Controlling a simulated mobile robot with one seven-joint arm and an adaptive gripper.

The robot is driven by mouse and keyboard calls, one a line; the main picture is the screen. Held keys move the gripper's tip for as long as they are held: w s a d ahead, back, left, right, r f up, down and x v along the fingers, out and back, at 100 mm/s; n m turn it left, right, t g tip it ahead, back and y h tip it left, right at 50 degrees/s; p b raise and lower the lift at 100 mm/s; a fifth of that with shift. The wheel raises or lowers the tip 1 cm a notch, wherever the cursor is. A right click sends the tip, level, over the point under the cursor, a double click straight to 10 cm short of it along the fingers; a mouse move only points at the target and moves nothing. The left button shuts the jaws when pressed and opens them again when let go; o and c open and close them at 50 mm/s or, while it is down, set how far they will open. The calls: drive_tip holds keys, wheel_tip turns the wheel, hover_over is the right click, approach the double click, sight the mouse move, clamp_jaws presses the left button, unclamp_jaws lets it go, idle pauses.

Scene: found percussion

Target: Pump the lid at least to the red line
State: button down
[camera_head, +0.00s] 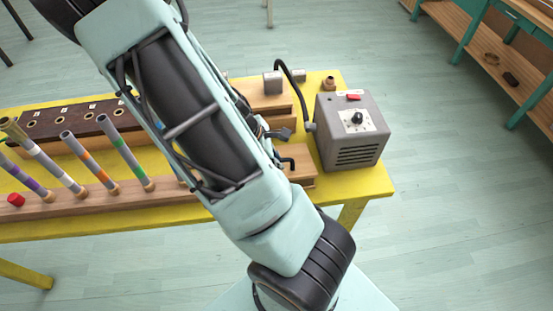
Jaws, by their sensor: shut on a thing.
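My arm crosses the middle of the view and hides part of the yellow table. I cannot identify the lid or the red line in this view.
A grey box (350,148) with a black knob and red switch stands at the table's right end, with a black hose (295,82) beside it. Several striped tubes (126,152) lean in a wooden rail at left.

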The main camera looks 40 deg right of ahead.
drive_tip(key=shift+s+a+f+b, duration=0.25)
drive_tip(key=shift+s+f+b, duration=0.05)
drive_tip(key=shift+s+f, duration=0.3)
drive_tip(key=shift+s+a+f+b, duration=0.15)
drive_tip(key=shift+f+b, duration=0.2)
drive_tip(key=shift+f, duration=0.1)
drive_tip(key=shift+s+a+f+b, duration=0.1)
drive_tip(key=shift+s+f+b, duration=0.05)
drive_tip(key=shift+f+b, duration=0.2)
drive_tip(key=shift+r, duration=0.1)
drive_tip(key=shift+w+d+r+p, duration=0.2)
drive_tip(key=shift+w+r+p, duration=0.15)
drive_tip(key=shift+r+p, duration=0.45)
drive_tip(key=shift+w+d+r, duration=0.1)
drive_tip(key=shift+w, duration=0.05)
